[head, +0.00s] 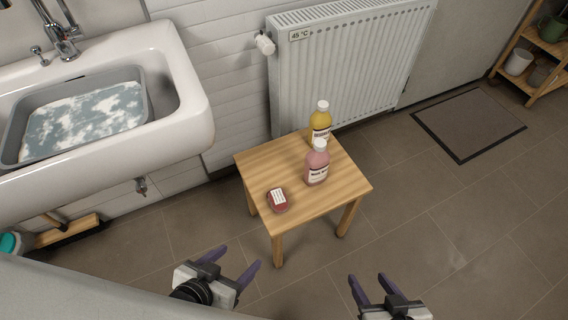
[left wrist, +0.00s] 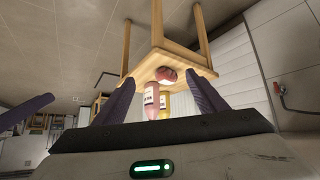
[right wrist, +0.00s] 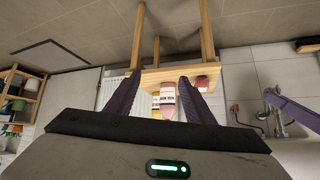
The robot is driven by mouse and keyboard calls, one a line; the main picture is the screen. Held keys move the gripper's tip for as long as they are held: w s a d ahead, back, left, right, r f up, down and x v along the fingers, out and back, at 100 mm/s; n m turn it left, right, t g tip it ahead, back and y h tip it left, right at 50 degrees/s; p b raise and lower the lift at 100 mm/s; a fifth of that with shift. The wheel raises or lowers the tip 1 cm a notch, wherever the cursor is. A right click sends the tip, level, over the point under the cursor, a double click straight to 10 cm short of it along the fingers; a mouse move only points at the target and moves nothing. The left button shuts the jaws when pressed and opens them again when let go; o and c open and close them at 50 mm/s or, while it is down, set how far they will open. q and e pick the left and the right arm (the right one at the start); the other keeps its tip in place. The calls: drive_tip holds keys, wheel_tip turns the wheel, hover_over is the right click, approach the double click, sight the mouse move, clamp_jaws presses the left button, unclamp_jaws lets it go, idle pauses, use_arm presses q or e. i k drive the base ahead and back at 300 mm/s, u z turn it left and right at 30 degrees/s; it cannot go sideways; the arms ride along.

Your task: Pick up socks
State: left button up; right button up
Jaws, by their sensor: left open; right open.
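No socks can be made out in any view. My left gripper (head: 232,268) is open and empty, in front of and below the small wooden table in the head view; its fingers also show in the left wrist view (left wrist: 165,105). My right gripper (head: 376,287) is open and empty, to the right of the left one; its fingers also show in the right wrist view (right wrist: 158,98). Both grippers are apart from the table and touch nothing that I can see.
A wooden table (head: 258,160) holds a pink bottle (head: 317,168), a yellow bottle (head: 320,122) and a red item (head: 278,200). A sink (head: 190,95) with a grey basin (head: 146,78) of sudsy water stands left. A radiator (head: 345,65) is behind. Floor at right is clear around a mat (head: 468,125).

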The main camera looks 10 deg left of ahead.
sight(277, 196)
drive_tip(key=u, duration=2.1)
drive_tip(key=k, duration=1.15)
drive_tip(key=z, duration=2)
drive_tip(key=i, duration=0.5)
drive_tip(key=u, duration=0.05)
